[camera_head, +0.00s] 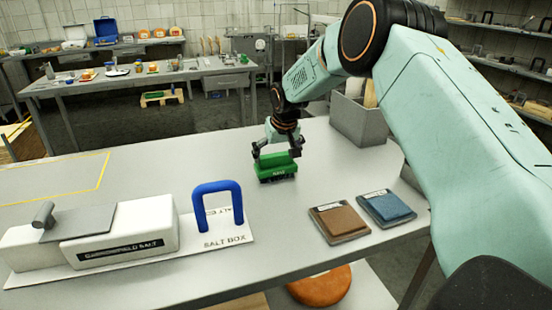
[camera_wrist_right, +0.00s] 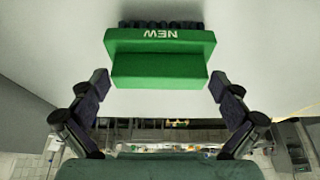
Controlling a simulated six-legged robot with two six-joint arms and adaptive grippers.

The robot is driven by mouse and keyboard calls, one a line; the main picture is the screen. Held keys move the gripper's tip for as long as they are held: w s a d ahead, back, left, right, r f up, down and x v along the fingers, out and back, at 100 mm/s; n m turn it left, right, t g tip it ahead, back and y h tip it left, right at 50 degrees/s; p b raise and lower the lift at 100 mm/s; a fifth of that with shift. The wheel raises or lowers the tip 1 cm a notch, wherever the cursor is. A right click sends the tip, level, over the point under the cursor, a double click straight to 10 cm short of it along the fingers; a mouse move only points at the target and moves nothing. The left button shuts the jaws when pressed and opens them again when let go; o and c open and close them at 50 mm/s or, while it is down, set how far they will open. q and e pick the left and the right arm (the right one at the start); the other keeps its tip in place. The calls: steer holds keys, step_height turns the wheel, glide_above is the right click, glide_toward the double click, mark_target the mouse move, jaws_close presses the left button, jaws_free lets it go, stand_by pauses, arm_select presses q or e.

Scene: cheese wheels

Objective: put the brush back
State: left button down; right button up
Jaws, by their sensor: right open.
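A green brush (camera_head: 276,167) with dark bristles lies on the grey table (camera_head: 330,155), bristles down. Its side carries the white word "NEW". In the right wrist view the brush (camera_wrist_right: 160,60) is ahead of my right gripper (camera_wrist_right: 160,88). The two fingers stand apart, one near each end of the brush's lower part. In the head view my right gripper (camera_head: 276,153) is just above and behind the brush, open. I cannot tell whether the fingers touch it. My left gripper is not in view.
A white salt box (camera_head: 120,232) and a blue arch handle (camera_head: 217,188) stand front left on a labelled board. Brown (camera_head: 340,222) and blue (camera_head: 387,207) pads lie in trays at right. A grey bin (camera_head: 358,122) stands behind. The table's left middle is clear.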

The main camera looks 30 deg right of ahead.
mark_target(276, 155)
steer(key=v, duration=1)
steer(key=shift+p, duration=0.4)
steer(key=shift+s+r, duration=0.2)
steer(key=shift+r, duration=0.05)
steer(key=b+x, duration=0.1)
steer(key=x, duration=1)
steer(key=shift+w+f, duration=0.15)
steer(key=shift+f, duration=0.25)
steer(key=shift+w+r, duration=0.1)
steer(key=shift+r, duration=2.2)
steer(key=shift+f, duration=0.1)
